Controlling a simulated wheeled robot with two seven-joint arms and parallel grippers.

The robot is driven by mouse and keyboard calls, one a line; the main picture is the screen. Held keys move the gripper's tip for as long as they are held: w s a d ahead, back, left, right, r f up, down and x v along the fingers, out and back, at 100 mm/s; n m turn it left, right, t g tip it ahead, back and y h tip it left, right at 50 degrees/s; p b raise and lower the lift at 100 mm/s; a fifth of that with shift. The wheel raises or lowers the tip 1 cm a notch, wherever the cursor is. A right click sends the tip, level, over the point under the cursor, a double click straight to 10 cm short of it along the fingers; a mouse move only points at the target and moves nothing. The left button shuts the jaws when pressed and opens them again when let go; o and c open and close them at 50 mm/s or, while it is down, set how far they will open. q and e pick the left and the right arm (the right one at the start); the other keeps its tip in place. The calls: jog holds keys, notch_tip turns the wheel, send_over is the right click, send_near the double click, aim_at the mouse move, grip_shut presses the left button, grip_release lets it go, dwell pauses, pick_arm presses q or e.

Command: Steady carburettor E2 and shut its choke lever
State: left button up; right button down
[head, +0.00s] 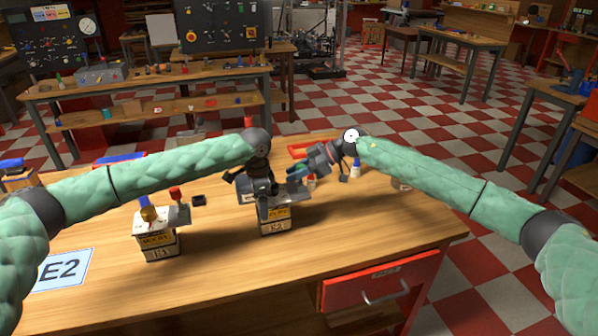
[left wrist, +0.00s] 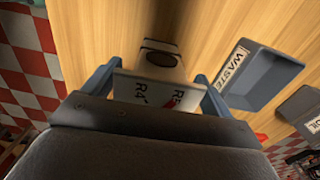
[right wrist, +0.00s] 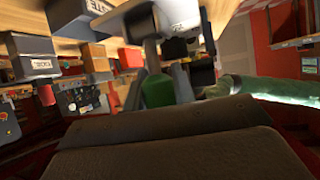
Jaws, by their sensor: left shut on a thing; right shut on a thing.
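Carburettor E2 (head: 275,222) stands upright on the bench, a pale block with a yellow label. My left gripper (head: 262,190) comes down on it from above. In the left wrist view its blue fingers are shut on the sides of the white body (left wrist: 150,92), which carries R4 and R5 marks. My right gripper (head: 297,174) reaches in from the right at the upper side of E2. In the right wrist view its fingers are shut on a green-handled lever (right wrist: 158,90) below the pale body (right wrist: 170,18). The fingers and arm hide much of the lever; its angle is unclear.
Carburettor E1 (head: 158,240) stands to the left with a red-tipped lever. An E2 card (head: 62,270) lies at the bench's left. A grey waste tray (left wrist: 262,75) shows in the left wrist view. The bench front is clear above a red drawer (head: 380,288).

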pick_arm(q)
jog(key=shift+d, duration=0.15)
pick_arm(e)
jog(key=shift+s+a+f+h, duration=0.15)
jog(key=shift+a+h, duration=0.25)
jog(key=shift+h, duration=0.3)
jog(key=c, duration=1.1)
grip_release()
jog(key=shift+c, duration=0.2)
jog(key=shift+d+r, duration=0.25)
jog(key=shift+d, duration=0.15)
jog(key=v, duration=1.1)
jog(key=shift+r, duration=0.1)
